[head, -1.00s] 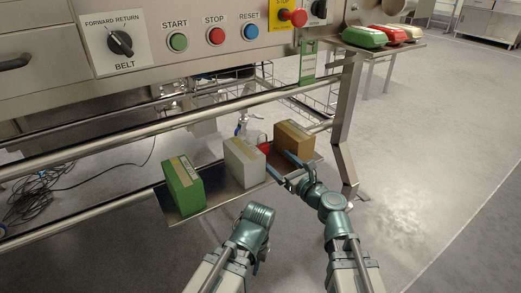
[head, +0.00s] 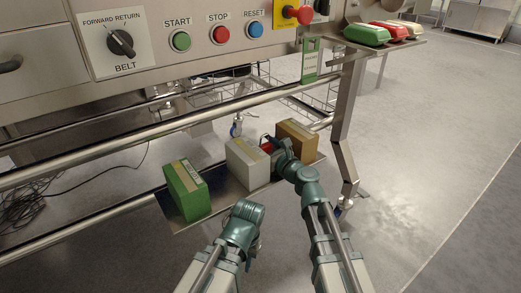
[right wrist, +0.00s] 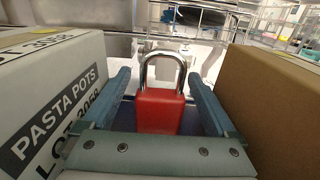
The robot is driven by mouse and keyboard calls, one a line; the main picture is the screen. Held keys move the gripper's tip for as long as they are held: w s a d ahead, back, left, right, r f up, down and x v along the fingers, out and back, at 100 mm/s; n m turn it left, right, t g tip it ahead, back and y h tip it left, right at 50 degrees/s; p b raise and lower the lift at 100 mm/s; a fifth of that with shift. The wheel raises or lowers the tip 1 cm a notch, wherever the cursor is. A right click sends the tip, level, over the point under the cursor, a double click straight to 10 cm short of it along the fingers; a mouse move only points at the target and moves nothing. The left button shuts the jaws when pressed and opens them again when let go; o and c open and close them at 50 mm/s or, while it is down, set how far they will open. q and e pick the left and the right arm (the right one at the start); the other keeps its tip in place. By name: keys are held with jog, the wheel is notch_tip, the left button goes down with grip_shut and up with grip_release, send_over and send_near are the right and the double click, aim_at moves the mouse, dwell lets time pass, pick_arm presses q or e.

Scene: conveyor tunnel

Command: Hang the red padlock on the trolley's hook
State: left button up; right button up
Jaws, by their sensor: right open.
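The red padlock (right wrist: 160,111) stands upright with its silver shackle up, on the low shelf between the white box and the brown box. In the head view the padlock (head: 266,146) is partly hidden by my right gripper (head: 279,148). In the right wrist view my right gripper (right wrist: 160,95) is open, with one finger on each side of the padlock and a gap on both sides. My left gripper (head: 253,243) is low in the head view, away from the shelf; its fingers are mostly hidden. I cannot make out the trolley's hook.
The white box (head: 245,163) and brown box (head: 297,142) stand close on either side of the padlock. A green box (head: 186,190) stands farther left on the shelf (head: 215,205). A metal rail (head: 110,160) and the belt control panel (head: 180,65) are above. Floor at right is clear.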

jog(key=shift+w+a, duration=0.15)
jog(key=shift+w, duration=0.1)
jog(key=shift+s, duration=0.1)
jog(key=c, duration=1.5)
grip_shut()
jog(key=shift+r, duration=0.1)
